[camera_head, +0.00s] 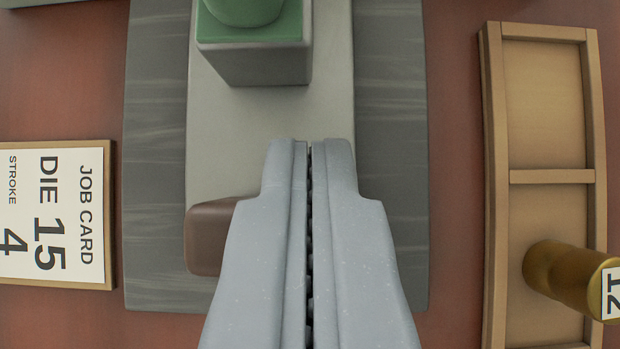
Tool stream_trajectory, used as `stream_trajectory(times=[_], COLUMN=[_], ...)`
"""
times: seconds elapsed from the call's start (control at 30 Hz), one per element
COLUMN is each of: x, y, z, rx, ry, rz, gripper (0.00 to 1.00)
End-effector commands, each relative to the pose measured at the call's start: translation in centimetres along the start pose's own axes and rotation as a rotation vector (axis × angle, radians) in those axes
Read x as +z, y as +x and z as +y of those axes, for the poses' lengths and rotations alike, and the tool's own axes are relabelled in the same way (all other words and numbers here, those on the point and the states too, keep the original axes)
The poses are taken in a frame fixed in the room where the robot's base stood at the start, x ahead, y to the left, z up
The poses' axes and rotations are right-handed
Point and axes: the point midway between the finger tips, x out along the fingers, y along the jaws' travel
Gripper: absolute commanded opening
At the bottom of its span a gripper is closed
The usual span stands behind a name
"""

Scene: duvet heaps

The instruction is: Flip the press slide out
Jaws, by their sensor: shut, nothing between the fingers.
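A press stands on a dark grey base board (390,130). Its light grey bed or slide (235,135) runs down the middle. A grey block with a green top (250,50) sits at its far end. A brown block (208,237) lies at the near left of the bed, partly hidden behind my gripper. My gripper (309,145) is shut and empty, pointing away over the bed, short of the green-topped block. Whether it touches the bed, I cannot tell. My gripper hides the bed's near right part.
A framed job card (55,215) at left reads DIE 15, STROKE 4. A wooden tray (495,200) with compartments stands at right. A brass cylinder (560,275) labelled 12 is in its near compartment; the one above is empty. Reddish-brown table (455,120) shows between.

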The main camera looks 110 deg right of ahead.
Motion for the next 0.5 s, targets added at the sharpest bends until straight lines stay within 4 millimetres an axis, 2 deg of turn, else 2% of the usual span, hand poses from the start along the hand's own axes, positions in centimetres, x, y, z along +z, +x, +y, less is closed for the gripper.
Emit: stream_trajectory(times=[0.03, 0.07, 0.5], x=[0.8, 0.7, -0.6], y=[-1.2, -1.5, -8.2], z=[-0.2, -0.2, 0.2], rx=[-0.01, -0.01, -0.002], ry=[-0.008, -0.008, 0.006], rz=[-0.009, -0.009, -0.004], gripper=[0.0, 0.0, 0.0])
